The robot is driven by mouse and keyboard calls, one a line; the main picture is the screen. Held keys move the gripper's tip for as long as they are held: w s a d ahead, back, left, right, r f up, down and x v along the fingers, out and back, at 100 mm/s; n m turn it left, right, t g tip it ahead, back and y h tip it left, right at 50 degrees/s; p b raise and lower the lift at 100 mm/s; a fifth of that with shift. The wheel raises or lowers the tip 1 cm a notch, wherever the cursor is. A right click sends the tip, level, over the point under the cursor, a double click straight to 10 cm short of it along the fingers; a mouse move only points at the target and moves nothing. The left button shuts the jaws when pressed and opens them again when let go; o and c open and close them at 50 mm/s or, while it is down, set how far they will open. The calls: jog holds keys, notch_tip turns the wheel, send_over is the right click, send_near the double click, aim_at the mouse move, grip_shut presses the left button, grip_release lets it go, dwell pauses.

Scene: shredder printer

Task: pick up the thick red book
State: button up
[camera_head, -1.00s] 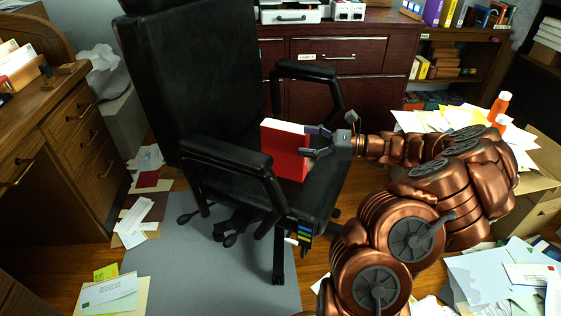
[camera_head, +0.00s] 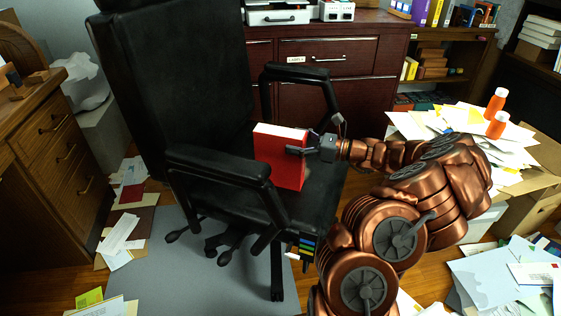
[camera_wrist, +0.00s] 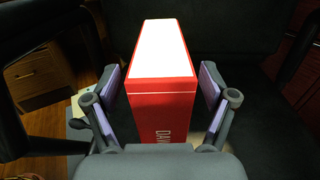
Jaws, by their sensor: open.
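The thick red book (camera_head: 279,160) stands upright on the seat of the black office chair (camera_head: 325,190), between its armrests. Its white page edge faces up. In the wrist view the red book (camera_wrist: 162,110) stands between the two fingers, with its lettered red spine towards me. My gripper (camera_head: 303,147) is at the book's right side in the head view. In the wrist view my gripper (camera_wrist: 162,95) is open, with one finger on each side of the book. A small gap shows on each side. The lower part of the spine is hidden by the gripper body.
The chair's near armrest (camera_head: 232,165) and far armrest (camera_head: 297,73) flank the seat. A dark red cabinet (camera_head: 345,75) stands behind. A wooden desk (camera_head: 50,150) is at left.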

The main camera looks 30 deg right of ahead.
aim_at(270, 141)
jog(key=shift+b+x, duration=0.35)
jog(key=shift+x, duration=1.1)
jog(key=shift+d, duration=0.15)
grip_shut()
